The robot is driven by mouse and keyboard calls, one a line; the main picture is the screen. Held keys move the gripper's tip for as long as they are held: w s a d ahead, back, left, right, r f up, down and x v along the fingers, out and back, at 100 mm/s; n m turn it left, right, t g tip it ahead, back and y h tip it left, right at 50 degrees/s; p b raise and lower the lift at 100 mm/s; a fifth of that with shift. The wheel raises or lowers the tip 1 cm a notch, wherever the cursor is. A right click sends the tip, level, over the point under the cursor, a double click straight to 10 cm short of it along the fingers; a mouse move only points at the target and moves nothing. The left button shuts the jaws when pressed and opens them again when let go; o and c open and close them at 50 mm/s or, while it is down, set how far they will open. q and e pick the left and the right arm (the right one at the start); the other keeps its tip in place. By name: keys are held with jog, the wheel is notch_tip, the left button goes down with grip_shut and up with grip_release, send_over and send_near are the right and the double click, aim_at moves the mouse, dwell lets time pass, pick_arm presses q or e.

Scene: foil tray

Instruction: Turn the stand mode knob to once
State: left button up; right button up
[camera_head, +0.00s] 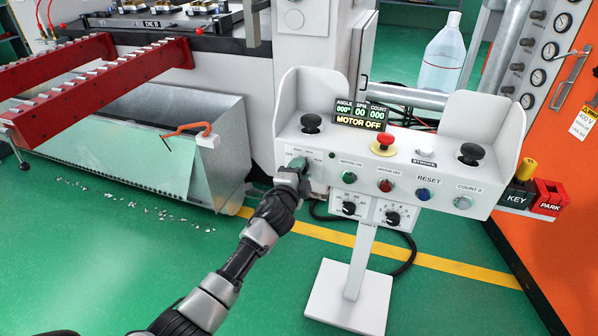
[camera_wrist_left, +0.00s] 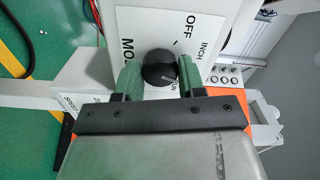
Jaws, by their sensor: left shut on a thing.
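The stand mode knob (camera_wrist_left: 158,68) is black and round. It sits on a white label plate (camera_wrist_left: 135,20) with the words OFF and INCH and part of MODE; other lettering by the knob is partly hidden. In the left wrist view, the green fingers of my left gripper (camera_wrist_left: 160,76) are closed on the knob from both sides. I cannot clearly tell where its pointer is set. In the head view, my left gripper (camera_head: 297,170) is at the left end of the control stand's front panel and hides the knob. My right gripper is not in view.
The white control stand (camera_head: 430,150) carries a green button (camera_head: 349,177), a red button (camera_head: 386,185), a blue RESET button (camera_head: 423,194) and a red mushroom button (camera_head: 384,140). Its display (camera_head: 360,114) reads MOTOR OFF. Two black knobs (camera_head: 349,208) sit on a box below.

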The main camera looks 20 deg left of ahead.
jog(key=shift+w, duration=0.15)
pick_arm(q)
jog(key=o, duration=0.9)
jog(key=s+p, duration=0.1)
jog(key=s, duration=1)
jog(key=shift+a, duration=0.15)
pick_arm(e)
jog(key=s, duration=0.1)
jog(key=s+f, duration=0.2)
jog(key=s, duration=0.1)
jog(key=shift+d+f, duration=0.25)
